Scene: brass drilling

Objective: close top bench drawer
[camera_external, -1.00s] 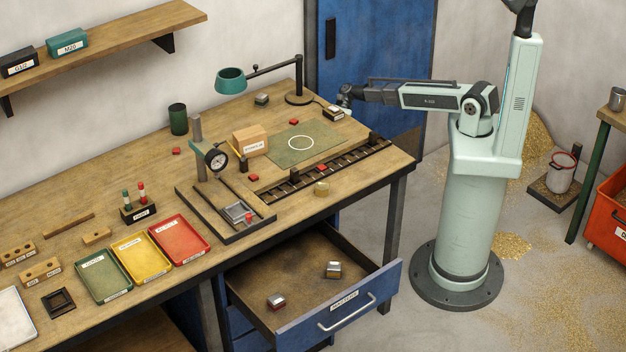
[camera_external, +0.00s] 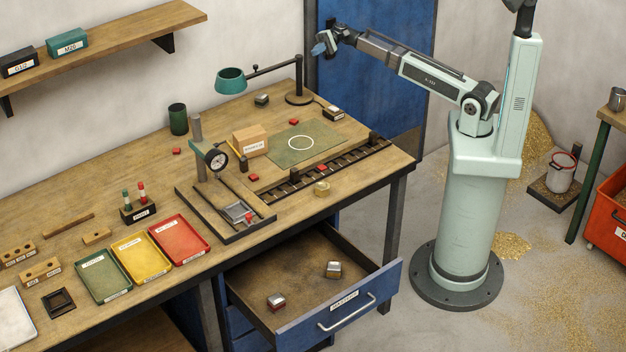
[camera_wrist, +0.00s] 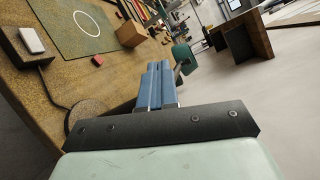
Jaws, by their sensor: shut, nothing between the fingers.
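The top bench drawer (camera_external: 300,315) is blue and pulled well out from under the right end of the bench. Its front has a silver bar handle (camera_external: 346,312) and a label. My gripper (camera_external: 319,49) is raised above the far right end of the bench, near the blue door and far from the drawer. In the wrist view its blue fingers (camera_wrist: 156,86) are together and empty. The drawer is not in the wrist view.
A red bin (camera_external: 608,215) stands at far right. The floor in front of the drawer is clear.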

